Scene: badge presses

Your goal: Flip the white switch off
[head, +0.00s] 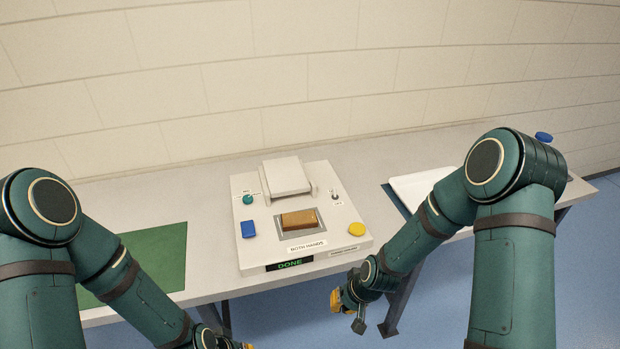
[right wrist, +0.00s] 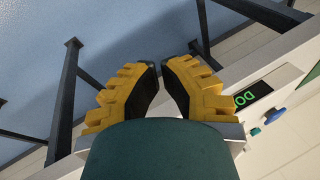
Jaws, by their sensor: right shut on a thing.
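The badge press (head: 307,250) stands on the table, its front display reading DONE. A small light toggle switch (head: 334,195) sits at the right of its top, with tiny labels beside it; its lever position is too small to tell. My right gripper (head: 346,308) is low in front of the table edge, below and well apart from the switch. It also shows in the right wrist view (right wrist: 158,68), its yellow fingers nearly together; what they hold cannot be made out. My left gripper (head: 238,346) is mostly cut off at the bottom edge.
The press carries a blue button (head: 248,229), a yellow button (head: 357,229), a teal knob (head: 247,199) and a brown block (head: 299,219). A green mat (head: 150,262) lies left. A white tray (head: 415,188) lies right, partly behind my right arm.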

